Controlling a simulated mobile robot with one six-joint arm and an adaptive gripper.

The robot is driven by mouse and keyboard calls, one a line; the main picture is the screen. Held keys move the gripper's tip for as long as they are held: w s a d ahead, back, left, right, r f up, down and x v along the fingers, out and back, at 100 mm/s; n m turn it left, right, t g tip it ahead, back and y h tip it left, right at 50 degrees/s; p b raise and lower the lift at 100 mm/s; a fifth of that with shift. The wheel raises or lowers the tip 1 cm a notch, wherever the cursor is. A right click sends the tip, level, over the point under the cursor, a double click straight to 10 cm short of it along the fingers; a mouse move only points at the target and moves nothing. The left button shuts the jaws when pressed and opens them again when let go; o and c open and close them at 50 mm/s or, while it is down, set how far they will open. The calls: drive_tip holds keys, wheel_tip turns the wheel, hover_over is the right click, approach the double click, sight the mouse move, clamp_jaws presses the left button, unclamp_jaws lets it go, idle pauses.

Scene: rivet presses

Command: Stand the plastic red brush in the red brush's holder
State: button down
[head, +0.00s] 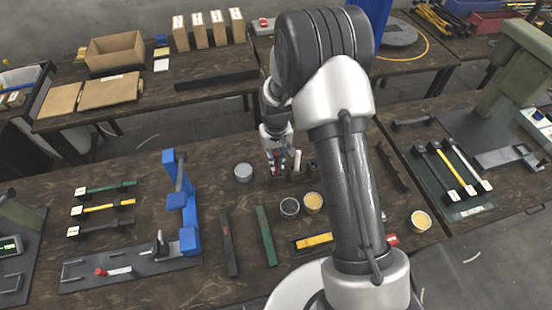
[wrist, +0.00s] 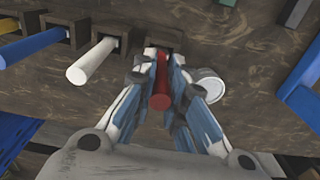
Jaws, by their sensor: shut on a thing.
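The red brush (wrist: 161,82) is between the fingers of my gripper (wrist: 162,78), which is shut on it. The brush's round end points toward the wrist camera. Its far end is at the opening of a dark brown holder block (wrist: 172,37); I cannot tell how deep it sits inside. In the head view my gripper (head: 277,158) is low over the row of holders at the middle of the table, and the brush there is small and partly hidden by the fingers.
A round tin (wrist: 209,85) is close beside my fingers. Open tins (head: 290,207) and a blue press (head: 182,205) are also on the table (head: 140,240).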

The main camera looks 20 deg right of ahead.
drive_tip(key=shift+f, duration=0.35)
